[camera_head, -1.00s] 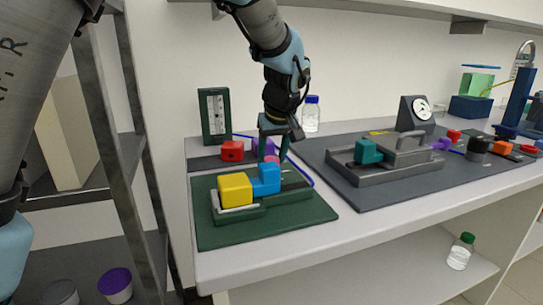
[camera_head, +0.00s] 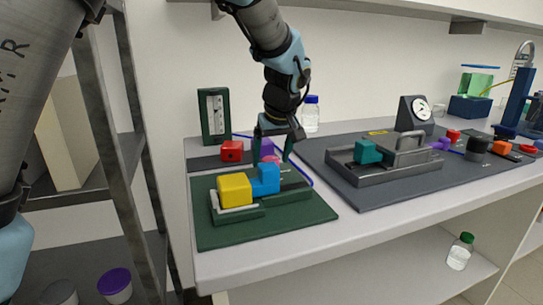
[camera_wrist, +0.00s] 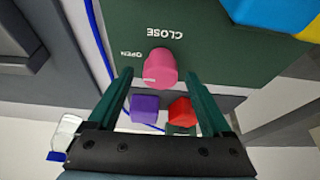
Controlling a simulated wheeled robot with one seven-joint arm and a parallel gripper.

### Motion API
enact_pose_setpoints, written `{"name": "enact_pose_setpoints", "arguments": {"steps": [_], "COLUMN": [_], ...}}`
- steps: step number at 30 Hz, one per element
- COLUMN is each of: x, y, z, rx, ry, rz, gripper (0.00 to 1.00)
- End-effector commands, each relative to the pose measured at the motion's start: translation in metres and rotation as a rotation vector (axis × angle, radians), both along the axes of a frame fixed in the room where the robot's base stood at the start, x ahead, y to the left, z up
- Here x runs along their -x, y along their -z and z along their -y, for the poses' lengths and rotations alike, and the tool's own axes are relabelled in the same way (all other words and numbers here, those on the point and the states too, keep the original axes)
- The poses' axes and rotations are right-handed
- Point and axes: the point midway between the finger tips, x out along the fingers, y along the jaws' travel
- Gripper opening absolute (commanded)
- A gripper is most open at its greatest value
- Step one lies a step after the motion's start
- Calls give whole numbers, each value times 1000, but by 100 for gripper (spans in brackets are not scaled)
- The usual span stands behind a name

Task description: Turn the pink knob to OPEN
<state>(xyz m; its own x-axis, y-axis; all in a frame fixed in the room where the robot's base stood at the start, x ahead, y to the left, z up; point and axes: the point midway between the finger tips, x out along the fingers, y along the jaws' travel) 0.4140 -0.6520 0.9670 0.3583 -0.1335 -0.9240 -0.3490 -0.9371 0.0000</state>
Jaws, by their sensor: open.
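The pink knob (camera_wrist: 160,68) stands on a dark green panel (camera_wrist: 215,50) in the wrist view. The panel has white CLOSE and OPEN lettering near the knob, upside down in this view. In the head view, the knob (camera_head: 271,159) is partly hidden behind the blue block and below my gripper. My gripper (camera_wrist: 158,74) is open, with one green finger on each side of the knob and visible gaps. I cannot tell how deep the fingertips reach along the knob. It also shows above the green board in the head view (camera_head: 272,158).
Blue (camera_head: 265,178) and yellow (camera_head: 235,190) blocks sit on the board before the knob. Red (camera_head: 232,151) and purple (camera_wrist: 145,108) blocks stand behind it. A dark gauge (camera_head: 214,117) rises at the back. A grey rig (camera_head: 395,160) stands to the right.

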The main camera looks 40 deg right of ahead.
Motion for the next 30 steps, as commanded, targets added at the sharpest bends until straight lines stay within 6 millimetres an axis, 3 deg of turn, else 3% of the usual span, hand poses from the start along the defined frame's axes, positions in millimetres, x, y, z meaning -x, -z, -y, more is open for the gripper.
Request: {"name": "enact_pose_setpoints", "arguments": {"steps": [7,21,30], "x": [6,35,39], "y": [-16,-91,-100], "z": [-1,-13,-15], "rx": [3,2,0], "ry": [1,1,1], "rz": [1,1,0], "gripper": [84,84,84]}}
